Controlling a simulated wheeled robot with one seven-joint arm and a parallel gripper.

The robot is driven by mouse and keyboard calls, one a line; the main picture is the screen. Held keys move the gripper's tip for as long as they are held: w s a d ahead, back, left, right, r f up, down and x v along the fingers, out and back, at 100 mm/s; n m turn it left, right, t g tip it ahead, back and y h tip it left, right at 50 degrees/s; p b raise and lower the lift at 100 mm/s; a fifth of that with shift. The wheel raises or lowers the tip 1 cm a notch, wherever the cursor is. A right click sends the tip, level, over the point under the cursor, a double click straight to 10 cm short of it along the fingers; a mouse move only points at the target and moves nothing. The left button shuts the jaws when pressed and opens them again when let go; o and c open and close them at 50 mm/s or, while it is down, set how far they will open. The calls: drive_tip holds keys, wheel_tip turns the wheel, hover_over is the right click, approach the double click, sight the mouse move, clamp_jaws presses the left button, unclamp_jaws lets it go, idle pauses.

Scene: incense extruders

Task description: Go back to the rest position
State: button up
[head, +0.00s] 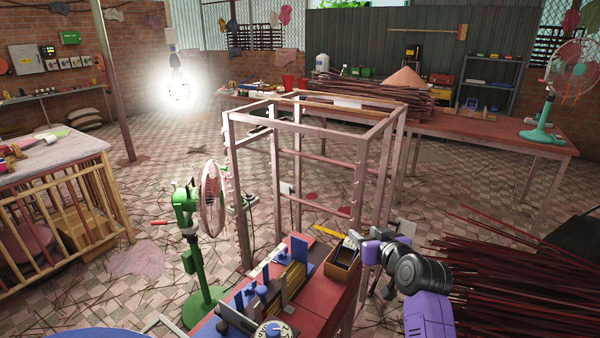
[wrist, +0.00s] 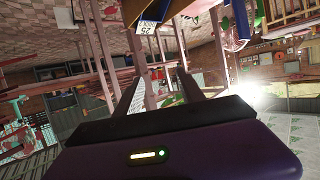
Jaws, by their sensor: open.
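My gripper (head: 366,246) is at the right centre of the head view, at the end of my purple and black arm. It is beside the upper right corner of the red bench (head: 328,294), close to a small open-topped box (head: 344,277) on that bench. In the wrist view, my gripper (wrist: 160,88) shows two fingers standing apart with nothing held between them. The wrist view is tilted, with the room at odd angles. Whether a finger touches the pale metal frame behind cannot be told.
A tall pale metal frame (head: 386,165) stands just behind the bench. A green fan (head: 188,225) stands to its left. A big pile of dark red sticks (head: 520,275) lies on the right. A long table (head: 490,134) runs behind. Tiled floor is open at left centre.

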drive_tip(key=s+d+r+m+t+h, duration=0.2)
drive_tip(key=s+d+r+t, duration=0.1)
drive_tip(key=r, duration=0.2)
drive_tip(key=s+a+f, duration=0.1)
drive_tip(key=s+f, duration=0.1)
drive_tip(key=s, duration=1.6)
drive_tip(key=s+a+f+g, duration=0.1)
drive_tip(key=s+a+f, duration=0.1)
drive_tip(key=s, duration=1.7)
drive_tip(key=s+a+f, duration=0.1)
drive_tip(key=s+f, duration=0.3)
drive_tip(key=s, duration=1.5)
drive_tip(key=shift+s+a+n+g, duration=0.2)
drive_tip(key=shift+a+n+g, duration=0.1)
drive_tip(key=shift+g, duration=0.1)
